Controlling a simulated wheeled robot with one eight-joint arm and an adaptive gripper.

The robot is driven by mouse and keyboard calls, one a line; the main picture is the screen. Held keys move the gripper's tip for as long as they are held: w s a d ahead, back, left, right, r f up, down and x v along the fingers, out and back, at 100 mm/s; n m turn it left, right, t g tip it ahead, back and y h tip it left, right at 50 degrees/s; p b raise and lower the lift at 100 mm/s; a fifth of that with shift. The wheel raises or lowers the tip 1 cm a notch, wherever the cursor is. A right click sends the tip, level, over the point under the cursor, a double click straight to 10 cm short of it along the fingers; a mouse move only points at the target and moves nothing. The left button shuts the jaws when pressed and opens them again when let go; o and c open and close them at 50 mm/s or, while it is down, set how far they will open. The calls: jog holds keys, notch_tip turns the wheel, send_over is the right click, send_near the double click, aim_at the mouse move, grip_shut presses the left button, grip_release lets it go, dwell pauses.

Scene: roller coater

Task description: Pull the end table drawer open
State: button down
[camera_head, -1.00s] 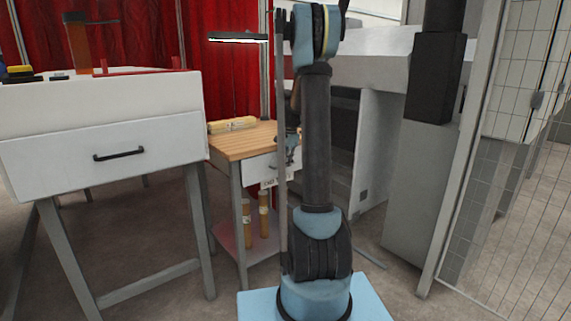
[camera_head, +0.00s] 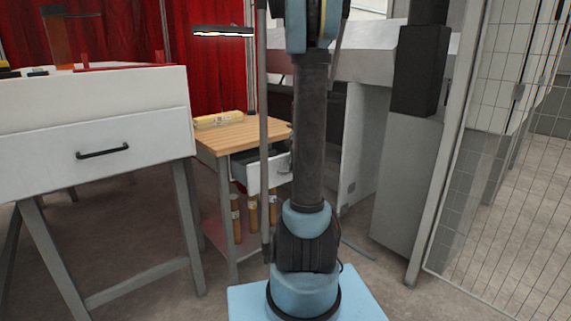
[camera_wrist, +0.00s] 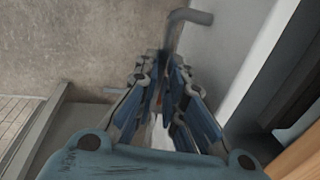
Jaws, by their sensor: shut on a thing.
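The end table (camera_head: 212,139) has a light wooden top and grey legs, left of my arm in the head view. Its white-fronted drawer (camera_head: 251,179) stands partly open, and its dark inside shows. In the head view the gripper is mostly hidden behind my arm.
A larger white table (camera_head: 90,100) with its own closed drawer and black handle (camera_head: 103,152) stands at the left. Cardboard-coloured rolls (camera_head: 253,212) stand on the end table's lower shelf. A grey machine (camera_head: 400,190) and a mesh fence (camera_head: 490,180) stand at the right.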

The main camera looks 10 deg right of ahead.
jog(key=shift+s+d, duration=0.4)
jog(key=shift+s, duration=0.35)
jog(key=shift+s+d, duration=0.35)
jog(key=shift+s, duration=0.45)
jog(key=shift+s+d, duration=0.4)
jog(key=shift+s, duration=0.35)
jog(key=c, duration=1.7)
grip_release()
jog(key=shift+r, duration=0.15)
jog(key=r, duration=0.3)
jog(key=s+r, duration=0.1)
jog(key=r, duration=0.3)
jog(key=s+d+r, duration=0.1)
jog(key=r, duration=0.3)
jog(key=shift+r, duration=0.25)
jog(key=shift+a, duration=0.1)
